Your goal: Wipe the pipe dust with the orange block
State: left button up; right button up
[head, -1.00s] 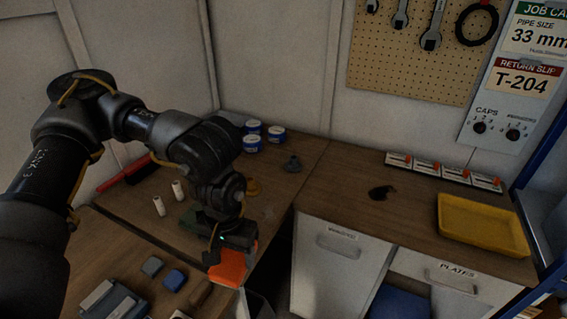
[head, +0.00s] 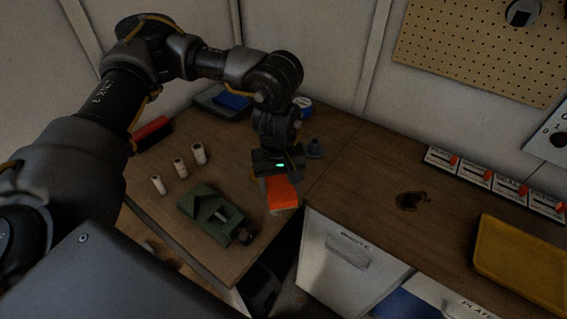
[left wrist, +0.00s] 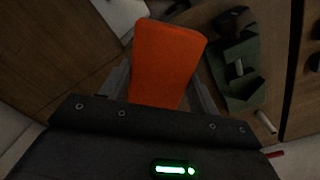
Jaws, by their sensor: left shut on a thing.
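My left gripper (head: 277,182) is shut on the orange block (head: 283,194) and points down at the front right of the left wooden bench, right of the green vise (head: 212,215). In the left wrist view the orange block (left wrist: 165,62) sits between the two fingers. I cannot tell whether the block touches the bench. A dark, irregular patch (head: 412,201), possibly the dust, lies on the right bench, well right of the block and apart from it. My right gripper is not in view.
Bench between gripper and patch is clear.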

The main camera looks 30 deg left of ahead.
pick_arm(q)
jog(key=w+n, duration=0.1)
jog(key=n, duration=0.1)
jog(key=w+a+n+p, duration=0.1)
jog(key=n, duration=0.1)
jog(key=w+n, duration=0.2)
jog(key=n, duration=0.1)
jog(key=shift+a+f+p, duration=0.15)
jog(key=shift+f+p, duration=0.15)
jog(key=shift+f, duration=0.1)
jog(key=shift+w+a+f+n, duration=0.1)
jog(key=shift+w+a+n, duration=0.1)
jog(key=shift+n, duration=0.3)
jog(key=shift+w+f+n, duration=0.1)
jog(key=shift+n, duration=0.3)
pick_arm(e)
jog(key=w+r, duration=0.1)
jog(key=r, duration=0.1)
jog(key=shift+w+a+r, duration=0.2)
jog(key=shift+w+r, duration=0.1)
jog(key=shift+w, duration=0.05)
pick_arm(q)
jog(key=shift+f, duration=0.2)
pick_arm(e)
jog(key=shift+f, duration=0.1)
